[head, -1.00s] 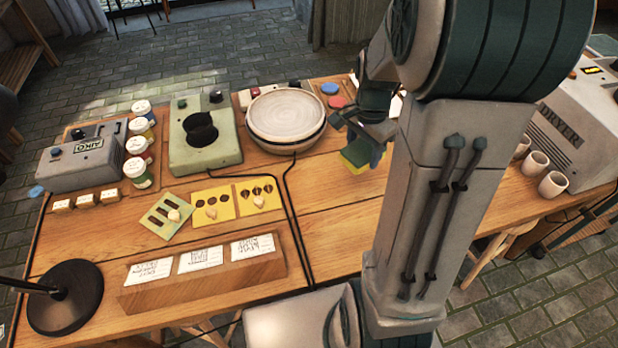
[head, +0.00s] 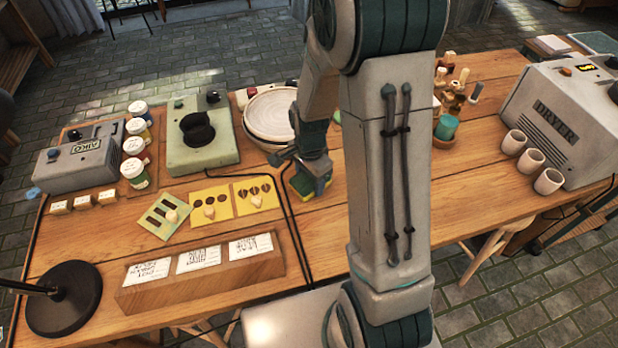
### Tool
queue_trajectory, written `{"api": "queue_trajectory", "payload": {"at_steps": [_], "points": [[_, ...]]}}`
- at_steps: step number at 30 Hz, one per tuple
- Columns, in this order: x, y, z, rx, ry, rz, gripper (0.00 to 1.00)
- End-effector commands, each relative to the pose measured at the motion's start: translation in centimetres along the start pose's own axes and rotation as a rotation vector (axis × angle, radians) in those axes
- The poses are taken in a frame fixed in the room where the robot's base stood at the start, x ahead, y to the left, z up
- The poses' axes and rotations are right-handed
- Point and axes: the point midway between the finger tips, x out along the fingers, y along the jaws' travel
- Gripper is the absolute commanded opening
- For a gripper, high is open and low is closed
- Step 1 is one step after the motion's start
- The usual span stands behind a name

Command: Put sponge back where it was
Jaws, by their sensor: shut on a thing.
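The sponge (head: 304,187), yellow with a green side, is between the jaws of my gripper (head: 312,180). My gripper is shut on it, pointing down, low over the wooden table just right of the yellow stencil cards. Part of the sponge is hidden by the jaws, and I cannot tell whether it touches the table. The pale round plate (head: 268,112) sits behind and left of my gripper, partly hidden by my arm.
A green device (head: 203,150) and paint jars (head: 134,172) stand at left. Stencil cards (head: 207,203) and a wooden card holder (head: 205,272) lie in front. A dark cable runs close to my gripper. At right are a teal-topped pot (head: 446,129), cups (head: 530,161) and a dryer (head: 570,125).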

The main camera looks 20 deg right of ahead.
Motion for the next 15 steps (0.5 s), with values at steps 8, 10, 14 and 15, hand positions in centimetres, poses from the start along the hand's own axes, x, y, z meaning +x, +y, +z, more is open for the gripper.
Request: {"api": "queue_trajectory", "payload": {"at_steps": [8,10,14,15], "points": [[0.22,0.01,0.00,0.000,0.000,0.000,0.33],[0.44,0.01,0.00,0.000,0.000,0.000,0.33],[0.50,0.00,-0.01,0.000,0.000,0.000,0.74],[0.50,0.00,-0.01,0.000,0.000,0.000,0.80]]}}
